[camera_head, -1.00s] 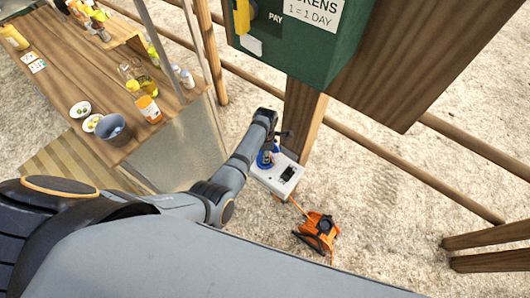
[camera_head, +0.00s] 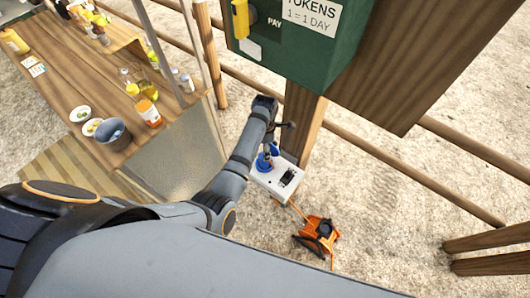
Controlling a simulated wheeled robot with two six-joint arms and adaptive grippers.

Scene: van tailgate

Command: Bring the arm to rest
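My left arm reaches in from the left, and its gripper (camera_head: 270,150) is above a white socket box (camera_head: 268,187) on the wooden post. A blue plug (camera_head: 263,162) sits at the box's left side, just below the gripper. I cannot tell whether the fingers touch the plug, or whether they are open or shut, as they are small and partly hidden by the wrist. My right gripper is not in view.
A green token box (camera_head: 300,45) with a yellow handle hangs on a wooden board above. An orange cable reel (camera_head: 318,232) lies on the gravel below. A wooden counter (camera_head: 60,75) with bottles and bowls stands at the left. Wooden rails (camera_head: 400,168) run right.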

